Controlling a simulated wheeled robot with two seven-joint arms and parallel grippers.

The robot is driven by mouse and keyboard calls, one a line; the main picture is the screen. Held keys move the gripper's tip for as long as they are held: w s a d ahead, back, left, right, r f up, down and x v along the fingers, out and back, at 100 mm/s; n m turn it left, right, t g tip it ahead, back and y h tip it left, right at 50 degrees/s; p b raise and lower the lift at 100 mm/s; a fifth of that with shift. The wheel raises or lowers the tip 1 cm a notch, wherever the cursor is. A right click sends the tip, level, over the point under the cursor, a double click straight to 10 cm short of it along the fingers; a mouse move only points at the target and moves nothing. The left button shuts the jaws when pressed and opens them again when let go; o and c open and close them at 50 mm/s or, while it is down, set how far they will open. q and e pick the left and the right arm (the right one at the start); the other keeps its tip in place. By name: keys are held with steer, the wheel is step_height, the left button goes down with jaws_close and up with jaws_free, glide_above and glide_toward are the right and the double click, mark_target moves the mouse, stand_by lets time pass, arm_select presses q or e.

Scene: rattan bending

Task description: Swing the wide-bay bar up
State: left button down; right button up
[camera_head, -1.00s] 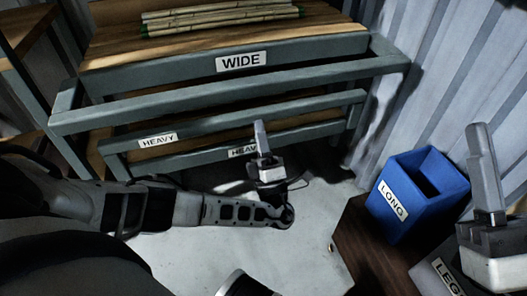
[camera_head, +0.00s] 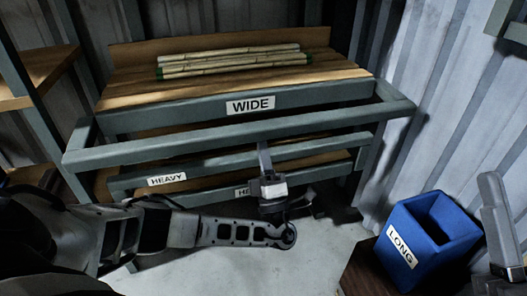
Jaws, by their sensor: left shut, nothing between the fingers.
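The wide-bay bar (camera_head: 225,136) is a grey-green bar across the front of the bay marked WIDE (camera_head: 250,104). It sits below the label, with side arms running back to the rack. My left gripper (camera_head: 264,150) points up with its fingers shut and empty. My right gripper (camera_head: 490,190) shows partly at the right edge, away from the bar. It is seen edge-on, so its opening is unclear.
Several rattan poles (camera_head: 235,62) lie on the WIDE shelf (camera_head: 130,90). A lower bar (camera_head: 215,166) bears a HEAVY label. A blue bin (camera_head: 428,235) marked LONG stands at the lower right. Corrugated wall closes the right side.

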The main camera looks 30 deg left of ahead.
mark_target(263, 124)
arm_select(q)
steer(key=shift+w+a+r+p, duration=0.15)
steer(key=shift+a+r+p, duration=0.05)
steer(key=shift+r+p, duration=0.25)
steer(key=shift+w+a+r+p, duration=0.15)
steer(key=shift+r+p, duration=0.15)
steer(key=shift+r, duration=0.25)
steer(key=shift+r, duration=0.1)
steer(key=shift+s+d+r+p, duration=0.15)
steer(key=shift+r+p, duration=0.7)
steer(key=shift+p, duration=0.4)
steer(key=shift+s+d+r+p, duration=0.1)
steer(key=shift+d+r+p, duration=0.05)
steer(key=shift+r+p, duration=0.9)
steer(key=shift+f, duration=0.2)
steer(key=shift+r, duration=0.1)
steer(key=shift+w+a+r+p, duration=0.1)
steer(key=shift+w+r+p, duration=0.05)
steer(key=shift+r+p, duration=1.8)
steer(key=shift+f+p, duration=0.3)
